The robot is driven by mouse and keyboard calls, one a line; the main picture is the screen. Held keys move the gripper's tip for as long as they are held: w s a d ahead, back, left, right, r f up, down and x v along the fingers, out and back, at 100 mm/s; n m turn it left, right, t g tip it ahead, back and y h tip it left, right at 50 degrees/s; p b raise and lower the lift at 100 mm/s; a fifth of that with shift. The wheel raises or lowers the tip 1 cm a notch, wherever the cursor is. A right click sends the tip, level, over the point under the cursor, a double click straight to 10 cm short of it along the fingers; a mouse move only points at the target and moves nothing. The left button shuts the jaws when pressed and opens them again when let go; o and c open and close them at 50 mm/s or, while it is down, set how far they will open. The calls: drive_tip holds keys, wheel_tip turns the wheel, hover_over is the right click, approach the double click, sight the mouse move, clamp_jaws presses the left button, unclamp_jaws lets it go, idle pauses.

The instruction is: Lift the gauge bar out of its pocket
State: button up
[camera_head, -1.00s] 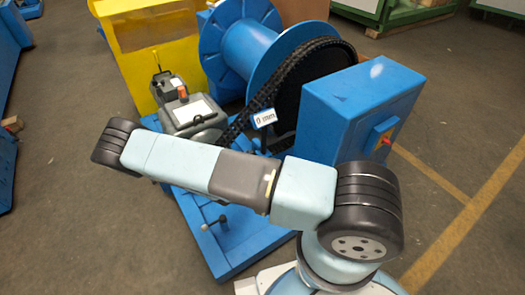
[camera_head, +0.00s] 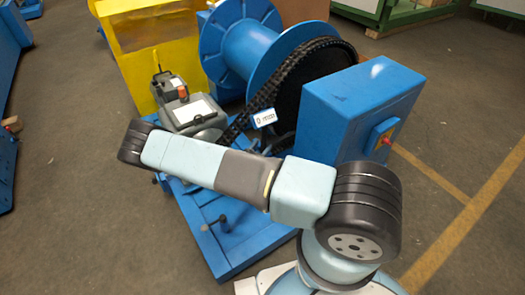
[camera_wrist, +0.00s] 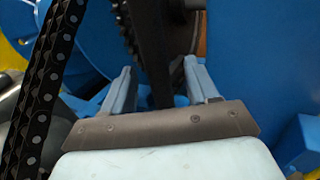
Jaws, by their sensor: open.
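My gripper (camera_wrist: 158,66) shows in the wrist view with its two light blue fingers apart. A dark upright strip (camera_wrist: 157,85) lies between and beyond the fingers. I cannot tell what it is or whether a finger touches it. I cannot make out the gauge bar or its pocket for certain in either view. In the head view my arm hides my gripper and part of the blue base (camera_head: 232,247). A small dark-knobbed rod (camera_head: 221,219) stands on that base.
A black chain (camera_head: 262,100) runs from the blue drum (camera_head: 246,52) down to the grey motor unit (camera_head: 193,112), and shows close at the wrist view's left (camera_wrist: 38,95). A small label (camera_head: 265,118) hangs by it. A blue cabinet (camera_head: 345,112) stands right.

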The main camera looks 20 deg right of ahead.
drive_tip(key=x, duration=0.4)
drive_tip(key=shift+w+d+f, duration=0.2)
drive_tip(key=shift+w+f, duration=0.05)
drive_tip(key=shift+w, duration=0.15)
drive_tip(key=shift+c, duration=0.4)
clamp_jaws()
idle(0.6)
